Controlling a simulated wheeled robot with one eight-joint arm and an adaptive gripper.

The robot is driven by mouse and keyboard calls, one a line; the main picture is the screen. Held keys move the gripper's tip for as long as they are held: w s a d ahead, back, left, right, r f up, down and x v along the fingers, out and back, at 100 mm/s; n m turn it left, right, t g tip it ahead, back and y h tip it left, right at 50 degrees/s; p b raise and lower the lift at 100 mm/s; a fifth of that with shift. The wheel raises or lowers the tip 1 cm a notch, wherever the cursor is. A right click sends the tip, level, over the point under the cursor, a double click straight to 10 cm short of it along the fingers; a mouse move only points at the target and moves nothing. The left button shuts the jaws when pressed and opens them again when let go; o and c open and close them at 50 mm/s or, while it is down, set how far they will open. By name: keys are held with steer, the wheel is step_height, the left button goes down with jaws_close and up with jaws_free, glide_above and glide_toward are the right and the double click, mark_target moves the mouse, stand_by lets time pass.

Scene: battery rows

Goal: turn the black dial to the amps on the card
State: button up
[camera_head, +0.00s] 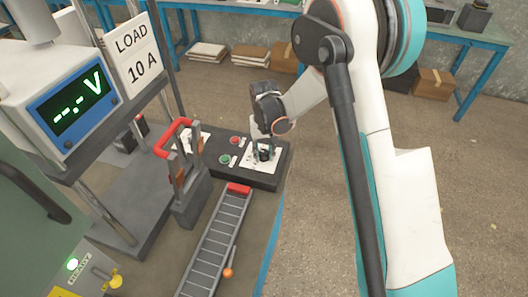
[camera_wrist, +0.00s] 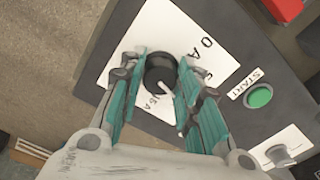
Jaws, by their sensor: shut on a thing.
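The black dial (camera_wrist: 160,68) sits on a white plate (camera_wrist: 128,42) on the dark control box. My gripper (camera_wrist: 162,75) has its teal fingers on either side of the dial and is shut on it. The dial's white pointer aims down and slightly right in the wrist view. Printed amp marks around it are partly hidden by the fingers. In the head view the dial (camera_head: 265,155) shows small under my gripper (camera_head: 262,142). The card (camera_head: 138,60) reads "LOAD 10 A".
The box has a green START button (camera_wrist: 260,96), a red button (camera_wrist: 284,8) and a small switch (camera_wrist: 278,154). A meter (camera_head: 68,105) shows "--.- V". A red-handled lever (camera_head: 174,140) and a roller track (camera_head: 215,245) stand nearby.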

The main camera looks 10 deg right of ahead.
mark_target(264, 152)
steer(key=shift+m, duration=1.1)
steer(key=o, duration=1.1)
steer(key=shift+c, duration=0.2)
steer(key=shift+r, duration=0.1)
step_height(264, 152, up, 12)
